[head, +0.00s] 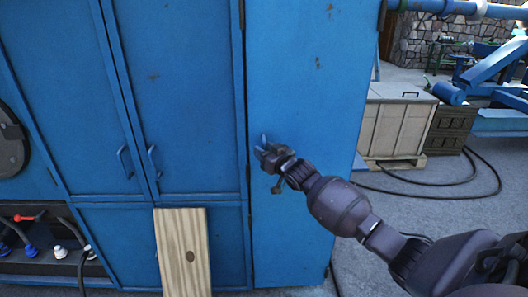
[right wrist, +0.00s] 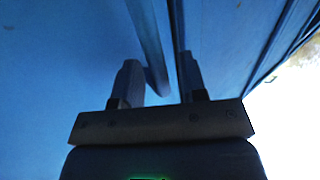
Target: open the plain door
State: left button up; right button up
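The plain door (head: 308,90) is the tall blue panel on the right of the cabinet, shut, with a few rust spots. My right gripper (head: 265,147) is at its left side, about mid-height, and hides part of the surface there. A small blue piece, seemingly a handle, shows at the fingertips. In the right wrist view, my right gripper (right wrist: 160,82) has its two fingers apart, with a narrow blue bar (right wrist: 148,45) reaching down between them. I see a gap on each side of the bar. My left gripper is not in view.
Two blue doors with handles (head: 125,162) (head: 153,162) are to the left. A wooden board (head: 183,250) leans against the cabinet's lower front. A pale crate (head: 395,122) and a black cable (head: 450,195) lie to the right. The grey floor right of the cabinet is mostly clear.

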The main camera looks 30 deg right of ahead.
jog(key=shift+w, duration=0.15)
grip_shut()
dwell(0.4)
